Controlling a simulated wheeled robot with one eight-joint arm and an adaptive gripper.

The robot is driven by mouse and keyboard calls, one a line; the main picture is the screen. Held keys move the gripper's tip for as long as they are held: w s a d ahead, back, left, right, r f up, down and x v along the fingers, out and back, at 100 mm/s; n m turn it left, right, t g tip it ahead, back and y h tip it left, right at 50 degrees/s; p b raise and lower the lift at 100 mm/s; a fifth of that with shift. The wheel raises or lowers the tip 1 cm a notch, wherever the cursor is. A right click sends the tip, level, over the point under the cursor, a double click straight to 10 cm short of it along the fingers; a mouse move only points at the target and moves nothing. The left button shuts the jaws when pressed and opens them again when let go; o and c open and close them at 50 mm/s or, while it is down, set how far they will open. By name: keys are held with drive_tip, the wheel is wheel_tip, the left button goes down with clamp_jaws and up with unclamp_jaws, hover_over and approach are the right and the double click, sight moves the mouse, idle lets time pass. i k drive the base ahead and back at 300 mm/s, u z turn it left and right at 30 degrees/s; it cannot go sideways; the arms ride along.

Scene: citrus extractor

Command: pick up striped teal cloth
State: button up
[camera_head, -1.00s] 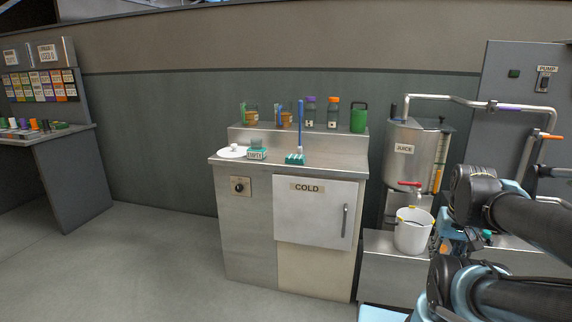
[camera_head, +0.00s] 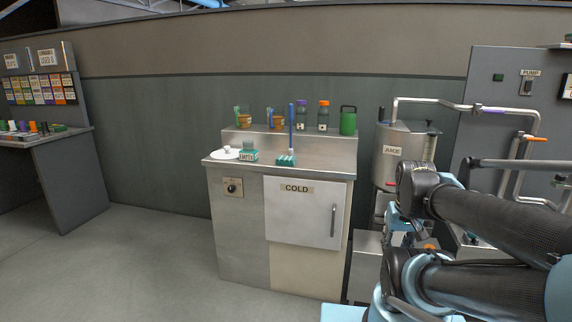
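A small teal striped item (camera_head: 286,160), which looks like the folded striped teal cloth, lies on the steel counter (camera_head: 320,172) above the cold cabinet. It is near the front edge, right of the middle. A blue upright handle (camera_head: 291,125) rises at or just behind it; I cannot tell whether they touch. My arm fills the lower right of the view, to the right of the counter and apart from the cloth. My gripper cannot be made out.
Left of the cloth are a teal-and-white labelled box (camera_head: 248,156) and a white plate (camera_head: 225,154). Bottles and a green can (camera_head: 348,121) line the back shelf. A juice tank (camera_head: 397,140) stands right of the counter. Floor (camera_head: 140,265) at front left is clear.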

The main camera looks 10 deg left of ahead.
sight(281, 160)
drive_tip(key=i, duration=1)
